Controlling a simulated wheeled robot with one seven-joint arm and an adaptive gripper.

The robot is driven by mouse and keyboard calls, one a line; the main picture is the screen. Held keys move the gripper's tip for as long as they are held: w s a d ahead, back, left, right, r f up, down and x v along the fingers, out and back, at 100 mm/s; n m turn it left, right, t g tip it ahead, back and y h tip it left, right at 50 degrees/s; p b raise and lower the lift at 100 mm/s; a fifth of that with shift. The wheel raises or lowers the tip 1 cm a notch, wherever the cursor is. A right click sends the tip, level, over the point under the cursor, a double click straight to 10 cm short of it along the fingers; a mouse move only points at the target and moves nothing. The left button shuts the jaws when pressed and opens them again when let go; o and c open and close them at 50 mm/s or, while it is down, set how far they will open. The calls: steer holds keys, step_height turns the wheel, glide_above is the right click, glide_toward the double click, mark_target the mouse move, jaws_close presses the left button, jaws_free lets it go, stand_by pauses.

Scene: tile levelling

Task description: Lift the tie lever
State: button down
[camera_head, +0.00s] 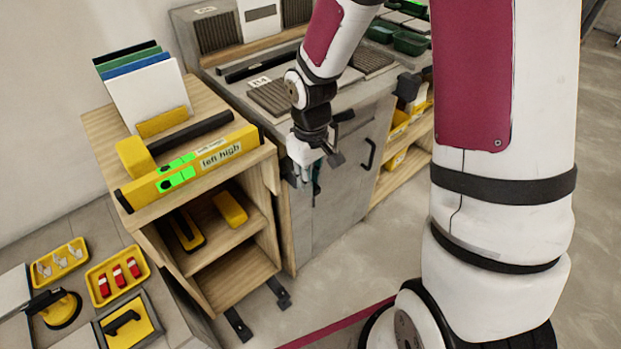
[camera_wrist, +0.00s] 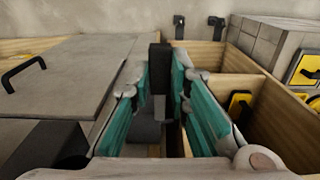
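My gripper (camera_head: 309,187) points down beside the grey bench front in the head view, close to the wooden shelf unit. In the wrist view, the teal-padded fingers of my gripper (camera_wrist: 160,75) stand apart. An upright black bar (camera_wrist: 160,65), which looks like the tie lever, shows between the fingertips. It nearly fills the gap there, but I cannot tell whether the pads touch it. Its lower part is hidden among dark parts between the fingers. In the head view I cannot make the lever out clearly behind my gripper.
The wooden shelf unit (camera_head: 262,177) stands left of my gripper, with a yellow level (camera_head: 215,157) on top. The bench's grey door (camera_head: 330,215) has a black handle (camera_head: 367,154). Black floor brackets (camera_head: 280,291) lie below.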

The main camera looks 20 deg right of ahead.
steer(key=shift+w+a+r+g+h+p, duration=0.1)
steer(key=shift+w+r+g+h+p, duration=0.2)
steer(key=shift+r+g+p, duration=0.5)
steer(key=shift+w+a+r+g+h, duration=0.1)
steer(key=shift+w+r+g+h, duration=0.15)
steer(key=shift+g, duration=0.7)
steer(key=shift+w+a+r+g+h, duration=0.15)
steer(key=shift+w+g+h, duration=0.2)
steer(key=shift+g, duration=0.6)
steer(key=shift+d, duration=0.1)
steer(key=c, duration=1.5)
jaws_free()
steer(key=v, duration=1.2)
